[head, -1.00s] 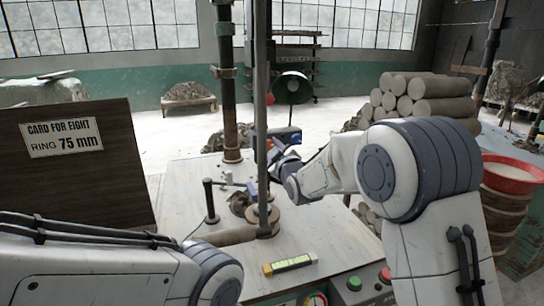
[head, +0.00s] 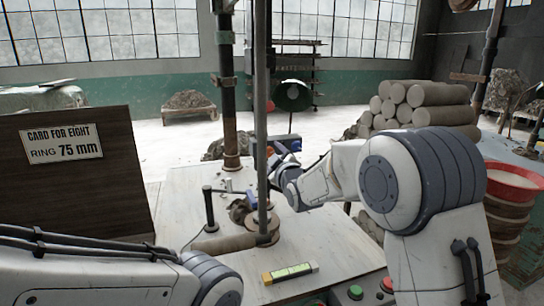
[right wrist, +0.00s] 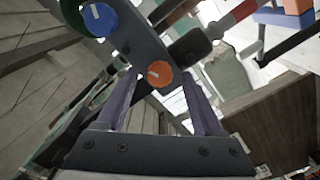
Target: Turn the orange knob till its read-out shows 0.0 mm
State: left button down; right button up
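The orange knob (right wrist: 159,73) shows in the right wrist view on a dark panel, with a pale pointer mark on its face. My right gripper (right wrist: 161,78) is open, with one fingertip on each side of the knob and a visible gap at both sides. In the head view the right gripper (head: 284,166) is small and partly hidden by its own arm, at the far side of the table. The read-out cannot be made out in either view. My left arm enters at the lower left of the head view, and its gripper is out of sight.
A blue knob (right wrist: 100,19) sits near the orange one on the panel. A thin upright post (head: 261,110) stands in front of the work area. A sign board (head: 70,190) stands left.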

jog(key=shift+s, duration=0.1)
jog(key=b+v, duration=0.2)
jog(key=v, duration=0.8)
jog(key=shift+b, duration=0.3)
jog(key=shift+s, duration=0.1)
